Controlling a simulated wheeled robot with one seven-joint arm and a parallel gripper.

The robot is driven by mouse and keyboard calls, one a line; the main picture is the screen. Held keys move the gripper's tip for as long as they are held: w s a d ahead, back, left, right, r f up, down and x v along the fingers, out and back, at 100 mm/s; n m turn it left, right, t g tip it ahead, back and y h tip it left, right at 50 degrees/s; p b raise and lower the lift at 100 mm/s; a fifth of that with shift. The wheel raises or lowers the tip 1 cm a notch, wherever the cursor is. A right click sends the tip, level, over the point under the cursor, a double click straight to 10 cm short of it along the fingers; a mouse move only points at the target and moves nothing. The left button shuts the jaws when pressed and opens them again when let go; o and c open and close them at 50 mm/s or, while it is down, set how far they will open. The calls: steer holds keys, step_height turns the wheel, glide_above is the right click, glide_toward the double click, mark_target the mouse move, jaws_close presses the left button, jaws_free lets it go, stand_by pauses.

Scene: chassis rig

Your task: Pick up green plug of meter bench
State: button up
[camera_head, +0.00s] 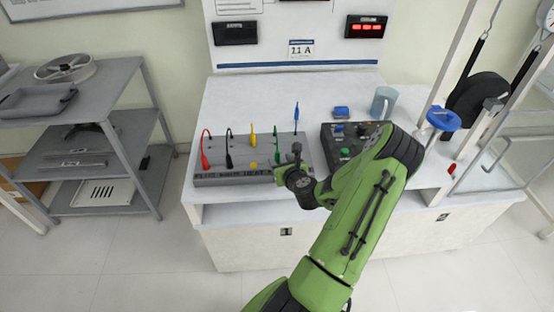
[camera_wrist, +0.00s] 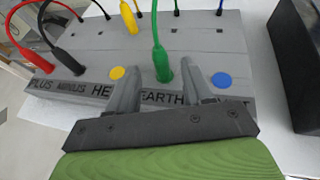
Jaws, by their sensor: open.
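The green plug (camera_wrist: 161,66) stands upright at the front of the grey meter bench block (camera_wrist: 205,38), above the word EARTH, with its cable arching back. In the wrist view my gripper (camera_wrist: 164,84) is open, with one finger on each side of the green plug's lower part. I cannot tell whether either finger touches it. In the head view my gripper (camera_head: 287,168) is at the block's front right, and the green plug (camera_head: 277,155) is partly hidden beside it.
A red plug (camera_wrist: 38,61) and a black plug (camera_wrist: 64,61) stand left on the block. A yellow plug (camera_wrist: 128,17) is farther back, and a blue plug (camera_head: 296,113) stands at the rear. A dark control box (camera_head: 329,134) is to the right. A mug (camera_head: 383,103) stands behind it.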

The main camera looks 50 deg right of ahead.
mark_target(278, 158)
steer(key=x, duration=0.6)
steer(key=shift+w+d+f+b, duration=0.1)
steer(key=shift+d+f+b, duration=0.1)
steer(key=shift+b, duration=0.15)
steer(key=shift+r, duration=0.1)
steer(key=shift+c, duration=0.4)
